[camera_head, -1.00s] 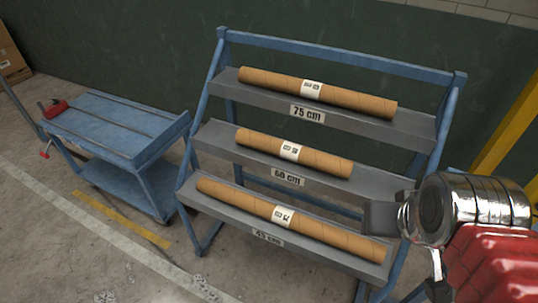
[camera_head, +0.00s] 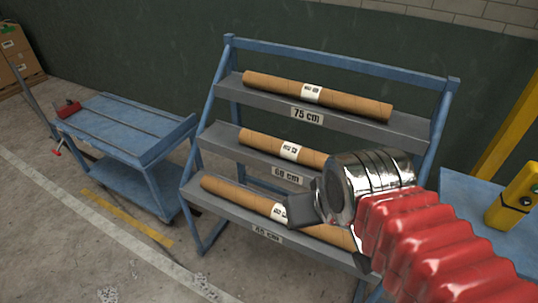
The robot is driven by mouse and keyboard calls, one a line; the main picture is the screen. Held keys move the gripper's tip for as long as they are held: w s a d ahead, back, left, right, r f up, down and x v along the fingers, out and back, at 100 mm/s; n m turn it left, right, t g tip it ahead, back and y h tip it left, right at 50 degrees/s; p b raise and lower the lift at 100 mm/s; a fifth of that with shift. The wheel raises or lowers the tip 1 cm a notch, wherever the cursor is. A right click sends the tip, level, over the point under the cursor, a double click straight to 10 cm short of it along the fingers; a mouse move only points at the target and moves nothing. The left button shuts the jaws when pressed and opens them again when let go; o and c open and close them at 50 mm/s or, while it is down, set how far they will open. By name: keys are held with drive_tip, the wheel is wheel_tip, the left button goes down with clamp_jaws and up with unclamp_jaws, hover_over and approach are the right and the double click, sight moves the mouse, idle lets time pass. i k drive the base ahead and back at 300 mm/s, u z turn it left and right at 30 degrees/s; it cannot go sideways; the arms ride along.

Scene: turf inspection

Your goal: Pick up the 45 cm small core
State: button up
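A blue rack holds three brown cardboard cores, each with a white label. The top core (camera_head: 350,100) lies on the shelf marked 75 cm. The middle core (camera_head: 258,140) looks the shortest and lies on the shelf whose tag seems to read 60 cm. The bottom core (camera_head: 235,195) looks long and lies on the shelf whose tag seems to read 45 cm. My gripper (camera_head: 304,210) is in front of the rack, its dark flat end overlapping the bottom core in the picture. It hides part of that core and the middle core's right end. Its finger opening and contact are unclear.
A blue cart (camera_head: 125,125) with a red clamp (camera_head: 68,108) stands left of the rack (camera_head: 340,65). A blue surface with a yellow device (camera_head: 515,197) is at the right, near a yellow post (camera_head: 512,115). Floor at the front left is clear.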

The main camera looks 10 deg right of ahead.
sight(296, 153)
drive_tip(key=u, duration=0.35)
drive_tip(key=i, duration=1)
drive_tip(key=u, duration=0.05)
